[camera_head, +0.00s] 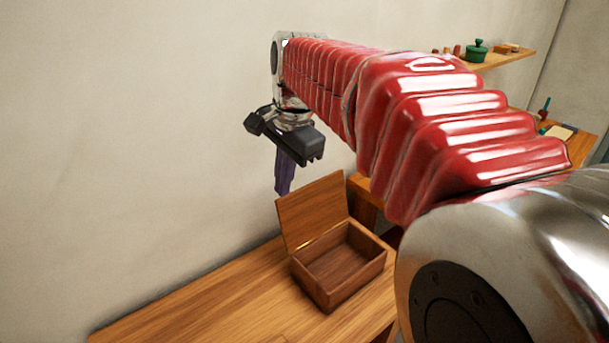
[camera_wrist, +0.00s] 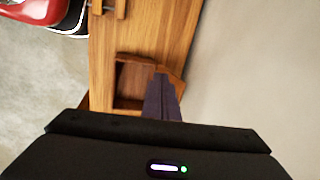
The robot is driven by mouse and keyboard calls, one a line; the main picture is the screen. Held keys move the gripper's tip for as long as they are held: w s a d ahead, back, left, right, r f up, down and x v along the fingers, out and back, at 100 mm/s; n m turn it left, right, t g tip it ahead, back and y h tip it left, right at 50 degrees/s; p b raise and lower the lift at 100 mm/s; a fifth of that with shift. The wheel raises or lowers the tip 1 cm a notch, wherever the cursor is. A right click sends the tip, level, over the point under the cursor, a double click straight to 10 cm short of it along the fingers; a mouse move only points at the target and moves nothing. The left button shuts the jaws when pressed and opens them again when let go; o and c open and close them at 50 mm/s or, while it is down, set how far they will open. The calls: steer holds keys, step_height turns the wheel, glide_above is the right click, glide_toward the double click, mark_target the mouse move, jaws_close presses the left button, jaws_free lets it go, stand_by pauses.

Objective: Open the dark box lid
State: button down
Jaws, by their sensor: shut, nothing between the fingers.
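A brown wooden box (camera_head: 372,271) stands on the wooden bench. Its lid (camera_head: 312,208) is raised and leans back past upright toward the wall, and the inside shows empty. The box also shows in the wrist view (camera_wrist: 127,82), with the lid partly hidden behind my fingers.
The wooden bench (camera_head: 215,300) is clear to the left of the box. A plain wall (camera_head: 150,130) runs close behind it. At the back right, a shelf (camera_head: 505,58) holds a green pot (camera_head: 477,52) and small items. Another wooden surface (camera_head: 575,145) lies below it.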

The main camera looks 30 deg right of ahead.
steer(key=s+a+f+n+t, duration=0.1)
steer(key=s+a+f+n, duration=0.2)
steer(key=s+n, duration=0.4)
steer(key=s+a+f+n+t, duration=0.2)
steer(key=s+a+f+n, duration=0.1)
steer(key=s+f+n, duration=0.3)
steer(key=s+n, duration=0.2)
steer(key=s, duration=0.2)
steer(key=shift+a+h, duration=0.3)
steer(key=shift+a, duration=0.1)
